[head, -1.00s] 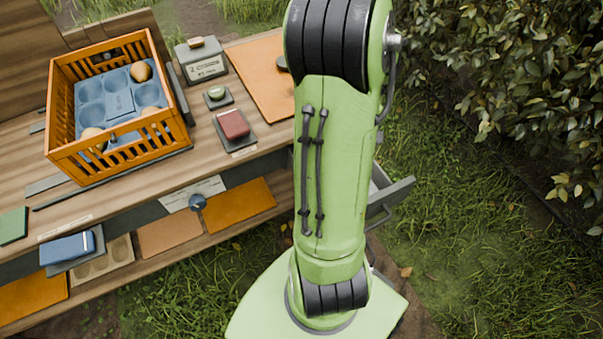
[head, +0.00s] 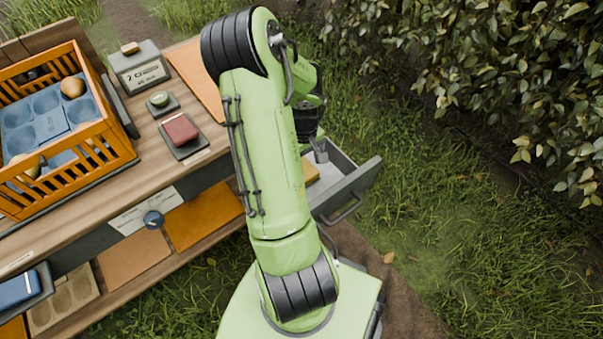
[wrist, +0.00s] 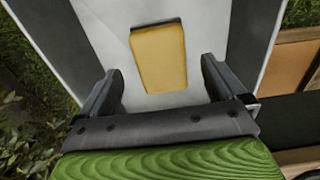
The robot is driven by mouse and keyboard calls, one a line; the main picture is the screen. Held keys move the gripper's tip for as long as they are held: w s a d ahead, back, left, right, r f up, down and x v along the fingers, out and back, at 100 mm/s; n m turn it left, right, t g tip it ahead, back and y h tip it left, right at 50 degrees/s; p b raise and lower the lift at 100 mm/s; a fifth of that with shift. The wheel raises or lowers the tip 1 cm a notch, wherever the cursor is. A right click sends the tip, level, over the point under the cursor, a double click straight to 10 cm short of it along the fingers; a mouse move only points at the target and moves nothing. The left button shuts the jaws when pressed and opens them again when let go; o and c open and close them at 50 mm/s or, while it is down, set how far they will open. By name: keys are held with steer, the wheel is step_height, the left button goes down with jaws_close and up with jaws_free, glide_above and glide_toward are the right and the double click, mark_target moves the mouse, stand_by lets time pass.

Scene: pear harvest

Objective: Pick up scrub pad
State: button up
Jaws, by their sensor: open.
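The scrub pad looks to be the yellow block with a dark far edge (wrist: 159,58), lying on the pale floor of an open drawer (head: 347,193). A bit of yellow in the drawer also shows in the head view (head: 311,171), mostly hidden by my arm. My gripper (wrist: 160,82) is open and empty above the drawer. In the wrist view the pad lies ahead of the gripper, between the lines of its two fingers, and neither finger appears to touch it. In the head view my gripper is largely hidden behind my arm.
The drawer walls rise on both sides of the pad. The workbench left of my arm holds an orange crate (head: 118,152), a red block on a dark tray (head: 180,129), a small green round item (head: 159,99) and a grey box (head: 140,69). A leafy hedge (head: 480,60) stands at right.

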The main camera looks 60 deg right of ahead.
step_height(320, 180, down, 3)
steer(key=shift+f+b, duration=0.1)
steer(key=shift+b, duration=0.3)
steer(key=c, duration=1.1)
step_height(320, 180, up, 10)
steer(key=p, duration=0.4)
steer(key=shift+c, duration=0.2)
